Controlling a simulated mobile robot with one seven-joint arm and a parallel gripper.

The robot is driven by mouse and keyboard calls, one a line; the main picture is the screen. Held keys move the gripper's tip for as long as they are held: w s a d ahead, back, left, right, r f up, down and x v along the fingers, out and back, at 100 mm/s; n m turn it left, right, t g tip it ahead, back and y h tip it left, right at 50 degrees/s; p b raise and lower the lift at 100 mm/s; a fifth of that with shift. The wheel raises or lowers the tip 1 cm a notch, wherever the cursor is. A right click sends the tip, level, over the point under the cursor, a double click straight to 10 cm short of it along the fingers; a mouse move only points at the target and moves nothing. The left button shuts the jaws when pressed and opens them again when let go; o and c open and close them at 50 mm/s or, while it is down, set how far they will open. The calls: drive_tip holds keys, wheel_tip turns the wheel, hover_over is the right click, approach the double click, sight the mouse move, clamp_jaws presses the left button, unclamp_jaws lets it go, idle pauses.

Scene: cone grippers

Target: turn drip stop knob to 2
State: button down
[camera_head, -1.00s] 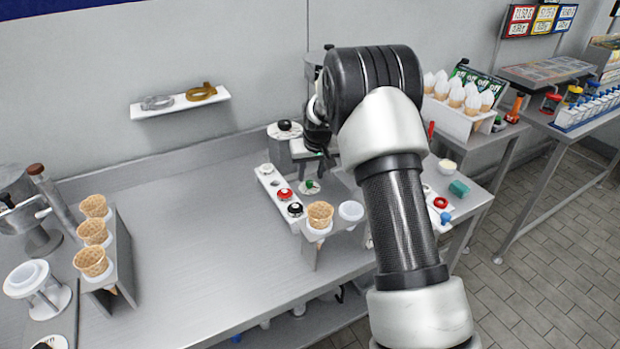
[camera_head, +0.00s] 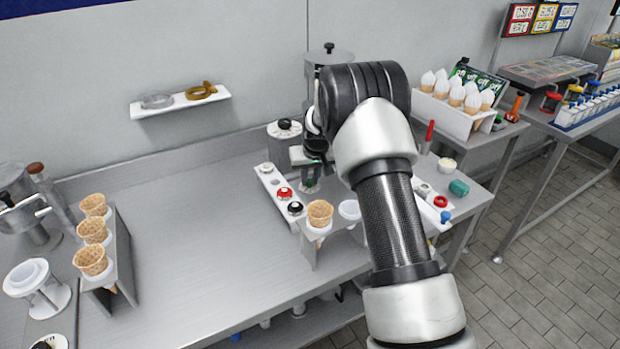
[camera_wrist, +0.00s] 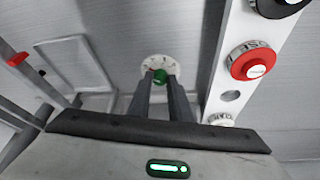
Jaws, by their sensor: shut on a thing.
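A small green knob (camera_wrist: 160,76) stands on a round white dial plate (camera_wrist: 158,63) with dark marks too small to read. I take it for the drip stop knob, but no label is legible. My gripper (camera_wrist: 161,82) is shut on the green knob, with one finger on each side. In the head view my gripper (camera_head: 310,181) reaches down to the knob beside the white knob strip, and the fingers hide most of it. Which mark the knob points to cannot be told.
A white strip (camera_wrist: 240,30) beside the gripper carries a red knob (camera_wrist: 253,62), a black knob (camera_head: 295,208) and a white knob (camera_head: 266,168). A cone holder (camera_head: 333,243) stands just in front. The counter's left middle is clear.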

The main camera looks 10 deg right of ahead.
drive_tip(key=shift+a, duration=0.1)
drive_tip(key=m+h, duration=0.1)
drive_tip(key=m, duration=0.2)
drive_tip(key=shift+a+m, duration=0.15)
drive_tip(key=shift+m, duration=0.25)
drive_tip(key=shift+w+a+m+g+h+b, duration=0.15)
drive_tip(key=shift+m+h, duration=0.3)
drive_tip(key=shift+m, duration=0.5)
drive_tip(key=shift+s+d+m+g+h+b, duration=0.1)
drive_tip(key=shift+m+g+h+b, duration=0.25)
drive_tip(key=shift+m, duration=0.6)
drive_tip(key=c, duration=1.6)
unclamp_jaws()
drive_tip(key=shift+a+r, duration=0.1)
drive_tip(key=p+v, duration=0.1)
drive_tip(key=v, duration=1.6)
drive_tip(key=shift+a, duration=0.2)
